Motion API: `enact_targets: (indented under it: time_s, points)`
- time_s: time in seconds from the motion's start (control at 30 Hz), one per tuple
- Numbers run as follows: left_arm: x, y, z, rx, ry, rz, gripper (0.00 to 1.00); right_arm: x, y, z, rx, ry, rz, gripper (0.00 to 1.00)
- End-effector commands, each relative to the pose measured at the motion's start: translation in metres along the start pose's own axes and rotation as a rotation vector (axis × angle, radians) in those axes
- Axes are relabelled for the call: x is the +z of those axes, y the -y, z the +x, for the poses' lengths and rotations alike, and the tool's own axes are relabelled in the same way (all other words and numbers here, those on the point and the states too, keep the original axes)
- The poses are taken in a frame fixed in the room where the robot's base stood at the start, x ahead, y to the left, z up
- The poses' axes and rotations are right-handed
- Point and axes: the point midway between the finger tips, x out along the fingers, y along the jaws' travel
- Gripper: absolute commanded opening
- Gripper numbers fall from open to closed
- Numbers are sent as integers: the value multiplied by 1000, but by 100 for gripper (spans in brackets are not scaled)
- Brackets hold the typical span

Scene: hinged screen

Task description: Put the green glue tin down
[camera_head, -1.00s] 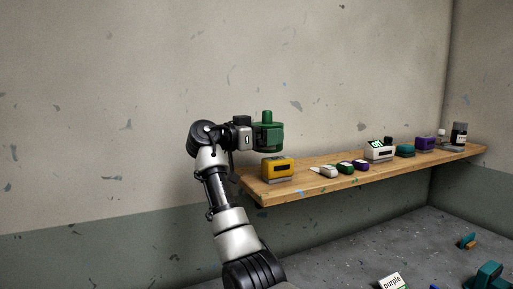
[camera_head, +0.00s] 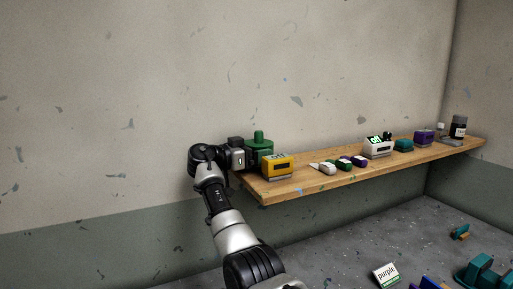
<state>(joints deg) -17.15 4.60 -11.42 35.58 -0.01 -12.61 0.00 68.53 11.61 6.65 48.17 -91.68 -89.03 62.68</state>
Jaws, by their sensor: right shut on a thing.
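The green glue tin (camera_head: 259,143) is at the left end of the wooden shelf (camera_head: 308,183), behind and left of a yellow boxy device (camera_head: 277,166). My right gripper (camera_head: 250,154) is shut on the tin, reaching it from the left. The tin is upright, with a narrower cap on top. Its lower part is partly hidden by the yellow device and the gripper, so I cannot tell whether it touches the shelf. My left gripper is not in view.
Several small green, white and purple items (camera_head: 345,163) lie mid-shelf.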

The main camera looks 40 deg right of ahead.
Motion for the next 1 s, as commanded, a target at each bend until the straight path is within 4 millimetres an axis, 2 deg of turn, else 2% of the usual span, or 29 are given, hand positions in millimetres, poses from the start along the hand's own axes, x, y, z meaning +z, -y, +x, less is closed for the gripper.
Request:
enact_targets:
  time_s: [0.03,0.07,0.43,0.47,0.53,0.83,1.0]
  points:
    - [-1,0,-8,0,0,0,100,-4,1,0,0,-1,3,52]
    - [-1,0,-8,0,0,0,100,-2,2,0,0,-1,3,52]
    - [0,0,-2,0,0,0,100,5,2,0,0,-2,4,52]
    - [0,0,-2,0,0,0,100,5,2,0,0,0,3,90]
    - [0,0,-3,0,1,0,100,4,2,0,0,0,3,100]
    - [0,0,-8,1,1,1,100,0,2,0,0,0,3,100]
    - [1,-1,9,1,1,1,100,6,3,-25,-4,0,4,100]
